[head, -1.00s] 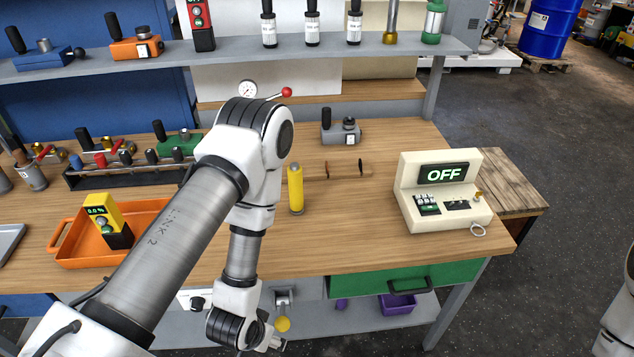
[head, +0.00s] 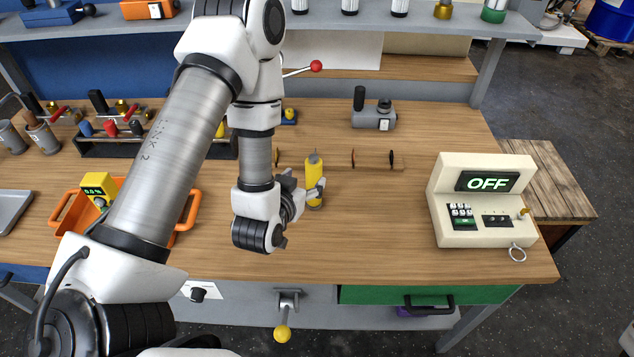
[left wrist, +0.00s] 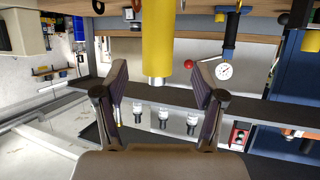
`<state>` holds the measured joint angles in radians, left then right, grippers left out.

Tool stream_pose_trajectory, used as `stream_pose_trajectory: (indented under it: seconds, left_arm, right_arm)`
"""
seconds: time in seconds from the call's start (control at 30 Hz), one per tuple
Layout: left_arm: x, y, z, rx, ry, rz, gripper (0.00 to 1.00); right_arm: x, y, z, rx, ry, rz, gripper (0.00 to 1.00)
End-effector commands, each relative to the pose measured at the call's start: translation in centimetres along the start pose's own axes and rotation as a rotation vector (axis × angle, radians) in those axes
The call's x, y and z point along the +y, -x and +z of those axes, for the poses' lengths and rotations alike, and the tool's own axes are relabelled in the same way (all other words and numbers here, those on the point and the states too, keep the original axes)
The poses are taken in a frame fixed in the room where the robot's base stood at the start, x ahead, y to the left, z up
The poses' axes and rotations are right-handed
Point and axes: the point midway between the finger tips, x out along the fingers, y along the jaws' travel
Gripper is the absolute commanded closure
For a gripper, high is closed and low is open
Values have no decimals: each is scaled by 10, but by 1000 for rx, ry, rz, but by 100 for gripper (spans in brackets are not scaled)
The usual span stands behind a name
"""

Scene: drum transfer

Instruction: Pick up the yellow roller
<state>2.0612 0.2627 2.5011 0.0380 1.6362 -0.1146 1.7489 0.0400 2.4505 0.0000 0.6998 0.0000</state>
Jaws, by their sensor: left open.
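The yellow roller (head: 313,172) stands upright on the wooden bench top, near the middle in the head view. My left gripper (head: 308,190) is beside it at about its height, and part of the roller's lower body is hidden behind a finger. In the left wrist view the yellow roller (left wrist: 157,38) shows between the two spread fingers of the left gripper (left wrist: 162,75), with a visible gap on each side. The picture there is upside down. My right gripper is in neither view.
A grey device (head: 374,117) stands farther back. A cream control box (head: 485,200) reading OFF is at the right. An orange tray (head: 68,205) is at the left.

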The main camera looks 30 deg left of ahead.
Motion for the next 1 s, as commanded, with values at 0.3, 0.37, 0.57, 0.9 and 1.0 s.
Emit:
stream_pose_trajectory:
  seconds: [0.3,0.37,0.57,0.9,1.0]
  left_arm:
    - [3,-39,-13,0,-1,1,30]
    - [3,-50,-10,0,-1,1,30]
    - [3,-60,-7,-3,-1,2,30]
    - [3,-60,-7,-3,-1,2,100]
    - [3,-60,-7,-2,-1,2,100]
  right_arm:
    - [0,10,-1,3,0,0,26]
    - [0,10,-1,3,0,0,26]
    - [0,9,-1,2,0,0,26]
    - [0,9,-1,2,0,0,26]
    - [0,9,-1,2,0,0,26]
